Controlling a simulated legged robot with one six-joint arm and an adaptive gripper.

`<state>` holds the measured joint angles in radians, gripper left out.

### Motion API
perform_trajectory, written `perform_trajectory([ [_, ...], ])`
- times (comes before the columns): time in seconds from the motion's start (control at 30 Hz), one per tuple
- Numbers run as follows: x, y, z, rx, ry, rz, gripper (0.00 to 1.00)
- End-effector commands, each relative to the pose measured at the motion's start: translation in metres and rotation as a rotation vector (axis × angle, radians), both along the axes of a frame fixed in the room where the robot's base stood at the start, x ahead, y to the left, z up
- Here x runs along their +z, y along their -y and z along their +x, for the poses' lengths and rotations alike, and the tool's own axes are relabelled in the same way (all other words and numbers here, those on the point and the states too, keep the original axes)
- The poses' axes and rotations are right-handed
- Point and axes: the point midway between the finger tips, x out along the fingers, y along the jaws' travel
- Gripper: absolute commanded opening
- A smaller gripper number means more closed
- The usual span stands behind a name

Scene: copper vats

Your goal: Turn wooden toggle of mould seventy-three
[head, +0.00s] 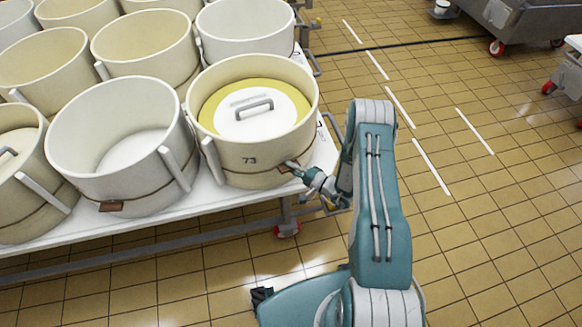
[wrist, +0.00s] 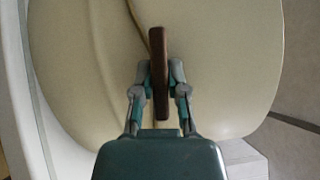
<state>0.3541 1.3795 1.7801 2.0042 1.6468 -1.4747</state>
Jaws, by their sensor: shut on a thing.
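Mould seventy-three (head: 255,165) is a cream round tub with the number 73 on its front wall. It stands at the right end of the near row and holds a yellow-edged white lid (head: 262,118) with a grey handle. In the wrist view its curved wall (wrist: 85,60) fills most of the picture. The brown wooden toggle (wrist: 160,50) lies upright in that view, next to a thin cord on the wall. My gripper (wrist: 162,88) is shut on the toggle, one finger on each side. In the head view my gripper (head: 296,169) meets the mould's lower right front, largely covering the toggle.
An open mould (head: 120,150) with a similar wooden toggle (head: 111,207) stands close on the left. Several more moulds crowd the white table (head: 235,196). Tiled floor (head: 480,220) is free to the right. Grey wheeled equipment (head: 525,20) stands at the far right.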

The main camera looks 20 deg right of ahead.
Motion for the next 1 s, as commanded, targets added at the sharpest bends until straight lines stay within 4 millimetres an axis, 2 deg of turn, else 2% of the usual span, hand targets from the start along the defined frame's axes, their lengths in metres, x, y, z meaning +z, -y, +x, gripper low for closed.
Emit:
perform_trajectory([
  [0.03,-0.0044,-0.0008,-0.0016,0.000,-0.019,0.030,0.00],
  [0.6,-0.0065,-0.0020,-0.0023,-0.002,-0.141,0.472,0.00],
  [1.0,-0.0069,-0.0022,-0.0024,-0.003,-0.182,0.621,0.00],
])
